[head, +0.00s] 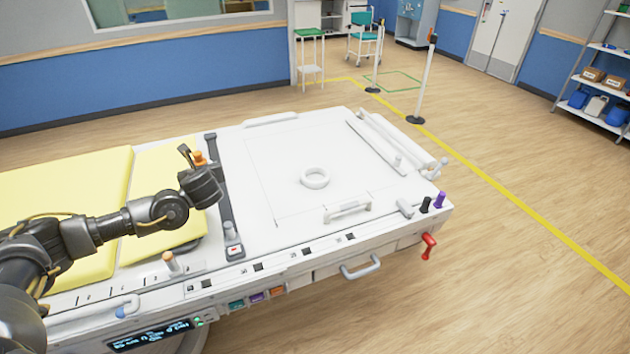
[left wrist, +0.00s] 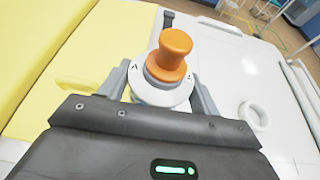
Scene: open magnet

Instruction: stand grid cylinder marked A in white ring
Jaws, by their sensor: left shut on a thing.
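The grid cylinder (left wrist: 170,62) has an orange knob on a round white top with small dark marks. One mark at its left looks like an A. My left gripper (head: 199,164) is shut on it, with a finger on each side in the left wrist view. Its orange part (head: 199,157) shows at the gripper in the head view, above the dark rail; its lower part is hidden. The white ring (head: 315,186) lies flat on the white panel, to the right of and apart from the gripper. It also shows in the left wrist view (left wrist: 244,119). My right gripper is out of view.
Yellow pads (head: 60,185) cover the table's left part. A dark rail (head: 225,200) separates them from the panel. Another orange-topped piece (head: 169,259) stands at the front edge. A white handle (head: 348,211) lies before the ring.

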